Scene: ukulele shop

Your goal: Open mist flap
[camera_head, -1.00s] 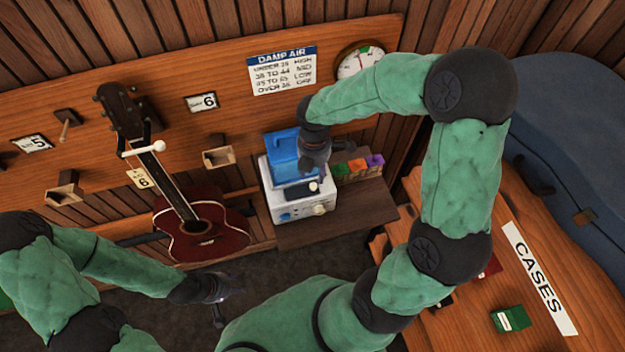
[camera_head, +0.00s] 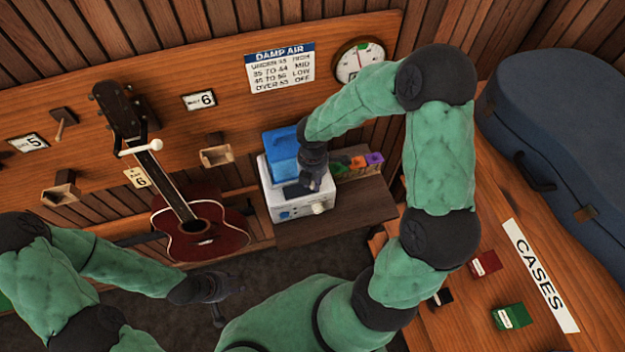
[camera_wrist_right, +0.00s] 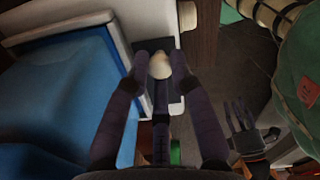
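The white humidifier (camera_head: 287,211) with a blue tank (camera_head: 281,151) stands on a wooden shelf below the wall board. A dark flap (camera_head: 293,191) lies on its top front, partly hidden by my right gripper (camera_head: 309,184). In the right wrist view the dark flap (camera_wrist_right: 146,45) has a pale knob (camera_wrist_right: 160,65). My right gripper's fingers (camera_wrist_right: 160,62) are apart on either side of the knob; whether they touch it is unclear. The blue tank (camera_wrist_right: 60,90) is left of them. My left gripper (camera_head: 230,293) is open and empty, low, in front of the guitar.
A dark red ukulele (camera_head: 205,235) hangs to the left. A cases table (camera_head: 480,305) and a blue case (camera_head: 570,140) are at right. The shelf's right front (camera_head: 365,205) is bare.

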